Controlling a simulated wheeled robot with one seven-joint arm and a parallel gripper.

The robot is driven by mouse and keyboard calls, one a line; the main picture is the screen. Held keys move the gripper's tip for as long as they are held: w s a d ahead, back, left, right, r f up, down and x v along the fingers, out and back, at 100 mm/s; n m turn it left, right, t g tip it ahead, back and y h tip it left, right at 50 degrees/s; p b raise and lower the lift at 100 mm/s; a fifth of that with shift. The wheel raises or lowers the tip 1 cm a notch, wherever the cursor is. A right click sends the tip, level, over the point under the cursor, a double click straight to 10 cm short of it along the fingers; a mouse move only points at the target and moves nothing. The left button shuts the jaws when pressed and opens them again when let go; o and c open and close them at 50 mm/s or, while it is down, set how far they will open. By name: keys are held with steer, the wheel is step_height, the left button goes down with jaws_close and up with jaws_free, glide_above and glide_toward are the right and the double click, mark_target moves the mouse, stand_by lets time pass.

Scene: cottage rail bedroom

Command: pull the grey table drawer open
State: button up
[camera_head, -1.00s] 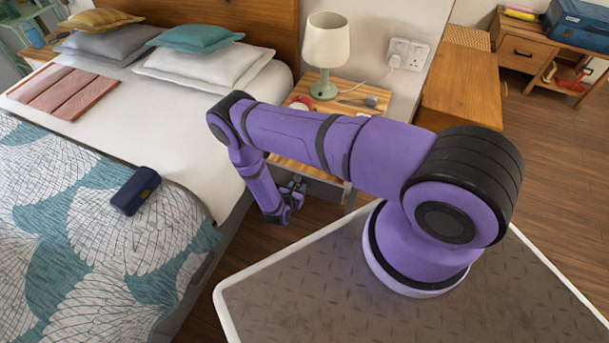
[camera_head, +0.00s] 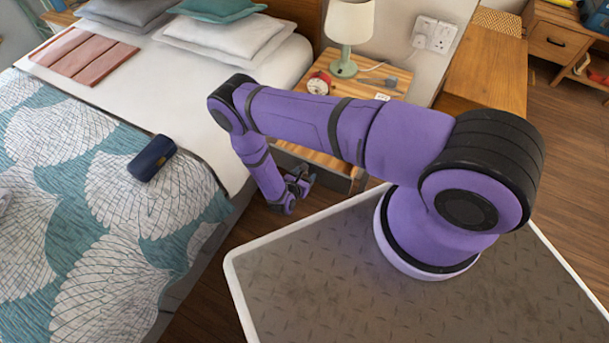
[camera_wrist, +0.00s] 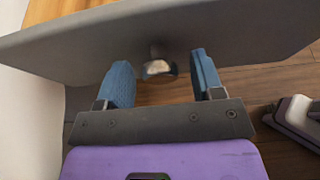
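The grey table drawer shows in the wrist view as a broad grey front (camera_wrist: 235,45) across the top, with a small round metallic knob (camera_wrist: 159,69) near its middle. My gripper (camera_wrist: 161,65) is open, with one blue finger on each side of the knob and visible gaps to it. I cannot tell how deep the fingertips reach around it. In the head view my gripper (camera_head: 300,182) is low beside the bedside table (camera_head: 395,82). The drawer's grey front (camera_head: 328,179) is partly hidden there by my arm. How far the drawer stands out is unclear.
A lamp (camera_head: 350,35), a red clock (camera_head: 319,83) and small items stand on the table. The bed (camera_head: 120,205) is close on the left, with a dark blue case (camera_head: 152,158) on it. A wooden cabinet (camera_head: 485,70) stands to the right. Some floor shows below my gripper.

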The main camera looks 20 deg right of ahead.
steer(key=v, duration=1)
steer(key=shift+s+a+r, duration=0.2)
steer(key=shift+a, duration=0.1)
stand_by(0.4)
